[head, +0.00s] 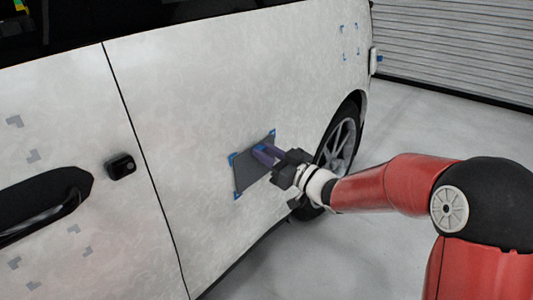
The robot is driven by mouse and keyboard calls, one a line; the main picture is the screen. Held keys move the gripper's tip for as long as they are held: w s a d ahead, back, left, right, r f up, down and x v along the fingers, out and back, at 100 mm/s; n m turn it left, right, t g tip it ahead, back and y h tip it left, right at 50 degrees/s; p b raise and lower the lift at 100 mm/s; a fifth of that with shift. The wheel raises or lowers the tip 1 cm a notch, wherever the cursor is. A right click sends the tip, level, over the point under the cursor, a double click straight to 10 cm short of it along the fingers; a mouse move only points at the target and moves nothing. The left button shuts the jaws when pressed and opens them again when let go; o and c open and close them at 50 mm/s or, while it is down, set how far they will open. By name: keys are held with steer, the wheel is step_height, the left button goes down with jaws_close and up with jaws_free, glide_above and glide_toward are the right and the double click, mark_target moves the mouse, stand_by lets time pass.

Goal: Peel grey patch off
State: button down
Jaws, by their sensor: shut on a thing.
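The grey patch (246,178) lies on the white side panel of the car, left of the rear wheel. Small blue corner marks show at its edges, and its right part is covered by what my gripper carries. My gripper (279,164) is at the patch's right side, pointing left toward the panel. It is shut on a flat purple-blue piece (266,153), which overlaps the patch in this view. I cannot tell whether this piece touches the patch. The patch looks flat on the panel where it shows.
The car's white panel (205,90) fills the left and middle. Blue corner marks (349,41) outline another area at upper right. Small grey pieces (15,121) are on the left panel near a black handle (45,200). The rear wheel (340,145) is close behind my gripper. The floor at right is clear.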

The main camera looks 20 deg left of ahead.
steer(key=shift+s+d, duration=0.2)
steer(key=shift+d, duration=0.4)
steer(key=r+v, duration=0.1)
steer(key=v, duration=0.5)
steer(key=shift+s+d+r, duration=0.2)
steer(key=shift+d+r, duration=0.1)
steer(key=shift+d, duration=0.15)
stand_by(0.8)
